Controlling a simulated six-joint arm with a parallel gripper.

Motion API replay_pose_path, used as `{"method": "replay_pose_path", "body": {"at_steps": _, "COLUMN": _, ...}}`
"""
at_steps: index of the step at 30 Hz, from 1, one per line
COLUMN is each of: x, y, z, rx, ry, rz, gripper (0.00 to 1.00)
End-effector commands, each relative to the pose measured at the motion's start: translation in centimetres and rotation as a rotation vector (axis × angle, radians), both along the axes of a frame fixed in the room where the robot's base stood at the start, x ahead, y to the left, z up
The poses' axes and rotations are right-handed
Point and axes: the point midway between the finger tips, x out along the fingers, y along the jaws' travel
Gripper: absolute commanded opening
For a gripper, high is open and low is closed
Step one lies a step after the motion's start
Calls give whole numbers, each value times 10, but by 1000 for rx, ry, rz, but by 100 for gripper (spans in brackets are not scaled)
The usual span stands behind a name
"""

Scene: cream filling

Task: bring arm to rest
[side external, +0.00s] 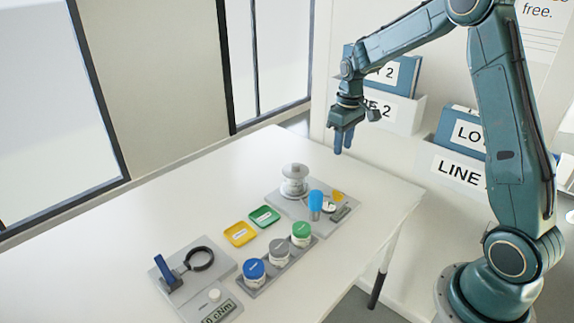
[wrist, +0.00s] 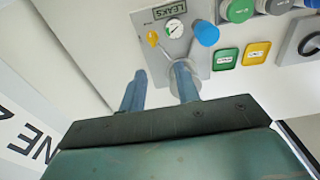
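My gripper (side external: 343,150) hangs in the air above and behind the far end of the white table (side external: 110,235), pointing down. In the wrist view my gripper (wrist: 160,72) has its two blue fingers apart, with nothing held between them. Below it is a grey leak-test plate (wrist: 203,62) with a dial gauge, a yellow part and a blue-capped piece (wrist: 206,34). In the side view a clear-and-grey cylinder (side external: 294,181) stands on that plate. In the wrist view the right finger partly hides the cylinder.
Three jars with blue (side external: 254,268), grey (side external: 279,246) and green (side external: 301,229) lids stand in a rack. Yellow (side external: 240,234) and green (side external: 264,216) trays lie beside them. A torque device (side external: 218,303) is at the front. Labelled bins (side external: 461,168) stand behind.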

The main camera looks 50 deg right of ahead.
Motion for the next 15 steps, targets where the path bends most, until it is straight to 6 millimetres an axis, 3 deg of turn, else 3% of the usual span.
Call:
{"method": "replay_pose_path", "body": {"at_steps": 6, "x": -21, "y": 32, "z": 46, "rx": -18, "ry": -60, "rz": 5, "gripper": 32}}
{"method": "replay_pose_path", "body": {"at_steps": 15, "x": -61, "y": 73, "z": 96, "rx": -31, "ry": -140, "rz": 8, "gripper": 32}}
